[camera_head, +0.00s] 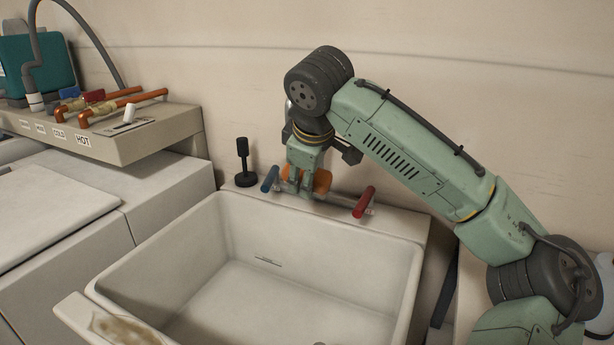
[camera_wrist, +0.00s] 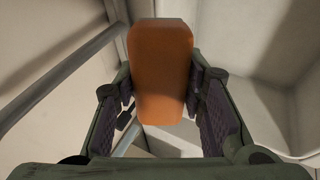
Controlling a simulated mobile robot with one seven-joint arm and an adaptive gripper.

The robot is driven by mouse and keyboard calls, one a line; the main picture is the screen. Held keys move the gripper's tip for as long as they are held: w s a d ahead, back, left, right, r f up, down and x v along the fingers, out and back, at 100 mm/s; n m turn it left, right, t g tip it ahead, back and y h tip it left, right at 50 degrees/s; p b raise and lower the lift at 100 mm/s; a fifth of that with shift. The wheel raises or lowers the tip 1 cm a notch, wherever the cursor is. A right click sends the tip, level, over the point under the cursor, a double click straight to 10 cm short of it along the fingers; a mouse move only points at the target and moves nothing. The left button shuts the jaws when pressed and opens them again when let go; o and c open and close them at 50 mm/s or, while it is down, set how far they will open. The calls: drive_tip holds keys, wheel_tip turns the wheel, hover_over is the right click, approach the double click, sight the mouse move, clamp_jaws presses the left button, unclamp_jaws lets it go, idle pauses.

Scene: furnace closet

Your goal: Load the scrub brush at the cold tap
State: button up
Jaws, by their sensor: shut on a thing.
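My gripper (camera_head: 305,182) points down over the back ledge of the sink, at the tap. It is shut on the scrub brush (camera_head: 322,181), whose orange body shows behind and beside the fingers. In the wrist view the orange brush (camera_wrist: 160,70) stands between the two finger pads; its bristles cannot be made out. The tap has a blue cold handle (camera_head: 270,179) just left of my gripper and a red handle (camera_head: 364,201) to its right. My gripper hides the middle of the tap, and I cannot tell whether the brush touches it or whether water runs.
The white sink basin (camera_head: 258,292) is open and empty below. A black upright object (camera_head: 243,164) stands on the ledge left of the blue handle. A shelf with pipes (camera_head: 120,105) is at left; the wall is close behind.

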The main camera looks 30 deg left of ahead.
drive_tip(key=shift+s, duration=0.15)
drive_tip(key=s+d, duration=0.3)
drive_tip(key=s, duration=0.4)
drive_tip(key=shift+b, duration=0.45)
drive_tip(key=shift+d, duration=0.1)
idle(1.0)
drive_tip(key=s+d+r+p, duration=0.2)
drive_tip(key=s+r+p, duration=0.1)
drive_tip(key=s+r, duration=0.1)
drive_tip(key=shift+s+p, duration=0.3)
drive_tip(key=shift+s, duration=0.05)
idle(0.8)
